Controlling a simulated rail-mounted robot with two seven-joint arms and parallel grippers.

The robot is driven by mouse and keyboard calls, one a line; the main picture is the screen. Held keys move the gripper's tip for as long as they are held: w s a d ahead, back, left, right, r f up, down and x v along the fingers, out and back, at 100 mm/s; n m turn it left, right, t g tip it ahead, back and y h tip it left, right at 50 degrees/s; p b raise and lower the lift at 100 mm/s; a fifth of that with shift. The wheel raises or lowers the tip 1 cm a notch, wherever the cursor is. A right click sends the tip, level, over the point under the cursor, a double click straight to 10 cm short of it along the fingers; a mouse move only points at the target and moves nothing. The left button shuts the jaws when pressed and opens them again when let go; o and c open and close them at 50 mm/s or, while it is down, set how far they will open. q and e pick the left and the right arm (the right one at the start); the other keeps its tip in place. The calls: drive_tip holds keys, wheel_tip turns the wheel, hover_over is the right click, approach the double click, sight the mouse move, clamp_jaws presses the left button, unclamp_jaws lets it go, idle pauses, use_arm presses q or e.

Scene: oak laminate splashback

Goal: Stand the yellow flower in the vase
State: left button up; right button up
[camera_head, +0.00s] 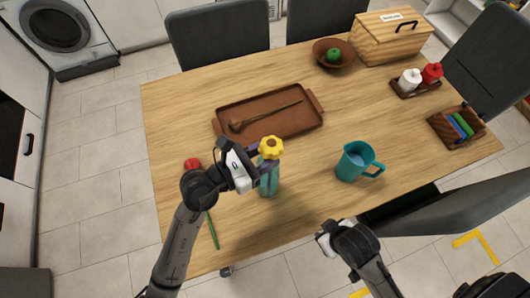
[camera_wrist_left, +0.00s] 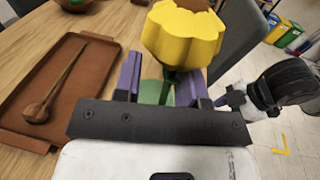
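The yellow flower (camera_head: 271,147) is upright at the mouth of the teal vase (camera_head: 268,183), its head above the rim. In the left wrist view the flower (camera_wrist_left: 183,32) fills the top middle, and its green stem drops between the purple fingers. My left gripper (camera_head: 260,158) is around the stem just under the head. Its fingers (camera_wrist_left: 160,82) stand apart with a gap beside the stem. The stem's lower end is hidden. My right gripper (camera_head: 325,240) is at the table's front edge, away from the vase; its fingers do not show clearly.
A red flower (camera_head: 192,163) with a green stem lies left of the vase, partly behind my left arm. A teal mug (camera_head: 354,165) stands to the right. A brown tray (camera_head: 300,127) with a wooden spoon lies behind. A bowl, wooden box and condiment caddy are farther back.

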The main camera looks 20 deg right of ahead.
use_arm(q)
drive_tip(key=shift+a, duration=0.1)
drive_tip(key=s+a+r, duration=0.1)
drive_tip(key=s+a, duration=0.1)
drive_tip(key=a, duration=1.1)
drive_tip(key=shift+a, duration=0.25)
idle(0.3)
drive_tip(key=shift+w, duration=0.1)
idle(0.4)
